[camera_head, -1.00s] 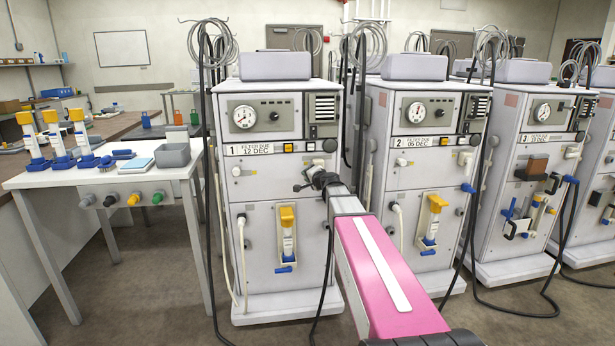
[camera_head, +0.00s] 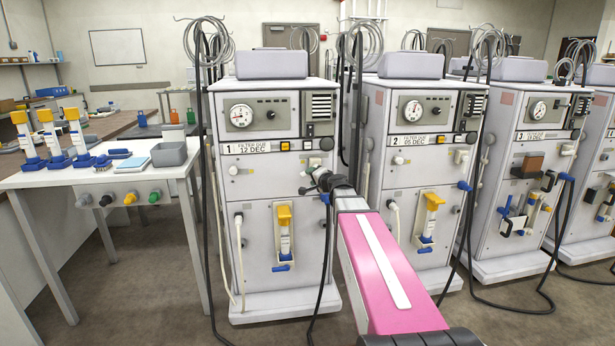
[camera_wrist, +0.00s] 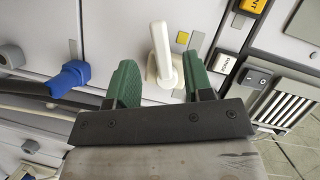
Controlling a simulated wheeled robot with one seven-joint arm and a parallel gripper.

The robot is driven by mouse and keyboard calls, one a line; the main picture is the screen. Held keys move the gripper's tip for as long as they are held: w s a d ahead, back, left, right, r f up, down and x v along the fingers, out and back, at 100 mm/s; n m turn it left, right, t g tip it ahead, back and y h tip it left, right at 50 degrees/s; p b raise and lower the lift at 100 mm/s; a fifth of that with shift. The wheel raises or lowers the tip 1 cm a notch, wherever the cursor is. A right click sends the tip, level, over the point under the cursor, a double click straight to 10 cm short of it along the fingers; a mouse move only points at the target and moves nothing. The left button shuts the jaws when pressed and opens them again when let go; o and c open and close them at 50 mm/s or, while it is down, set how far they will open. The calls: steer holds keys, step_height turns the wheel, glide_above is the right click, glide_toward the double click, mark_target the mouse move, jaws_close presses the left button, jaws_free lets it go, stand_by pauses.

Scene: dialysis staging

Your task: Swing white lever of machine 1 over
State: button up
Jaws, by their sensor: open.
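Machine 1 (camera_head: 262,190) is a tall light-grey cabinet with a "1" and "FILTER DUE 12 DEC" label on its front. In the wrist view, its white lever (camera_wrist: 160,48) sticks out from a white base on the panel. My gripper (camera_wrist: 159,72) is open, with one green finger on each side of the lever's lower part. I see gaps between the fingers and the lever; contact is not visible. In the head view my gripper (camera_head: 312,183) is in front of the machine's right half, where the lever cannot be made out clearly.
A blue connector (camera_wrist: 70,77) with a hose is left of my gripper in the wrist view. A rocker switch (camera_wrist: 257,78) and vent slats (camera_wrist: 285,102) are to the right. Machine 2 (camera_head: 390,180) stands right of machine 1. A white table (camera_head: 120,178) stands to the left.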

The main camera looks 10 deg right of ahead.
steer(key=v, duration=0.4)
steer(key=shift+a, duration=0.1)
steer(key=c, duration=0.7)
steer(key=a+n+g, duration=0.1)
steer(key=a+n, duration=0.1)
steer(key=a+r+n+g, duration=0.1)
steer(key=a+n, duration=0.1)
steer(key=w+a+n+g, duration=0.1)
steer(key=a, duration=0.1)
steer(key=shift+a+r+n, duration=0.35)
steer(key=shift+n, duration=0.05)
jaws_close()
step_height(320, 180, up, 10)
steer(key=a+n+g+h, duration=0.25)
steer(key=n+h, duration=0.35)
steer(key=h, duration=0.3)
steer(key=shift+g, duration=0.35)
steer(key=shift+s+d+f+x, duration=0.2)
steer(key=shift+s+f+x, duration=0.1)
steer(key=shift+x, duration=1.8)
steer(key=shift+s+d+f+x, duration=0.25)
steer(key=shift+s+x, duration=0.1)
steer(key=shift+x, duration=1.8)
steer(key=shift+s+d+f+x, duration=0.15)
steer(key=shift+s+f+x, duration=0.15)
steer(key=shift+x, duration=1.8)
